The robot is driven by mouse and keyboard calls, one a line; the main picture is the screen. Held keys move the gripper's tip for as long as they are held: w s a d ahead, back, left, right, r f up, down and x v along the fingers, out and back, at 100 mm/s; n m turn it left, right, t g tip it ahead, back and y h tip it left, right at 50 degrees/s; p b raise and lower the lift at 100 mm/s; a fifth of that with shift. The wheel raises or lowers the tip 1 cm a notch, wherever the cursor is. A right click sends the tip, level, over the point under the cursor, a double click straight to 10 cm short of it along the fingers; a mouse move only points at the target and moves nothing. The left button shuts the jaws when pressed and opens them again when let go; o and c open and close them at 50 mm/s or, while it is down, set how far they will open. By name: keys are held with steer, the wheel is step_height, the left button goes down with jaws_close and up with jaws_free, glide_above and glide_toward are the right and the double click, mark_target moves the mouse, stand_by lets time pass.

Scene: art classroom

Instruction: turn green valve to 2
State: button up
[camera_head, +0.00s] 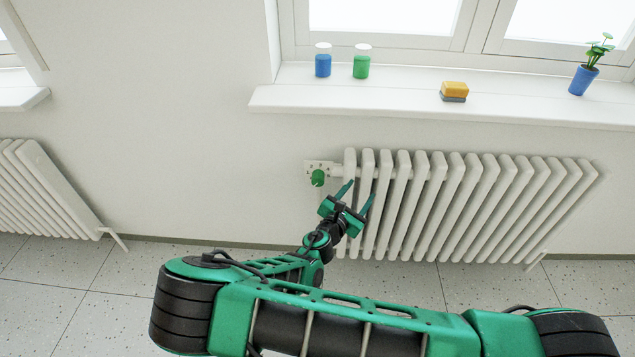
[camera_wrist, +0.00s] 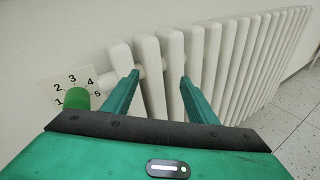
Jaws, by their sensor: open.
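The green valve (camera_head: 318,177) is a small knob at the upper left end of the white radiator (camera_head: 455,200). In the wrist view the valve (camera_wrist: 76,97) sits at the left, in front of a white plate (camera_wrist: 62,82) with the numbers 1 to 5 around it. I cannot tell which number the valve points to. My gripper (camera_head: 357,190) is open and empty, to the right of the valve and apart from it. In the wrist view its two fingers (camera_wrist: 158,80) are spread in front of the radiator's ribs. The lower part of the valve is hidden behind my gripper's body.
Above the radiator is a window sill (camera_head: 400,95). On it stand a blue jar (camera_head: 323,64), a green jar (camera_head: 361,66), a yellow sponge (camera_head: 454,89) and a plant in a blue pot (camera_head: 582,80). Bare wall (camera_head: 190,150) lies left of the valve.

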mark_target(317, 184)
steer(key=s+a+f+n+t+y, duration=0.1)
steer(key=a+f+n+t+y, duration=0.1)
steer(key=a+n+y, duration=0.4)
steer(key=s+a+f+n+t+y, duration=0.1)
steer(key=a+f+n+t, duration=0.15)
steer(key=a, duration=0.45)
steer(key=shift+n+g, duration=0.35)
steer(key=shift+g, duration=0.1)
steer(key=w, duration=0.7)
steer(key=w+r, duration=0.1)
steer(key=w, duration=0.3)
steer(key=shift+d, duration=0.15)
steer(key=shift+c, duration=0.7)
steer(key=c, duration=0.9)
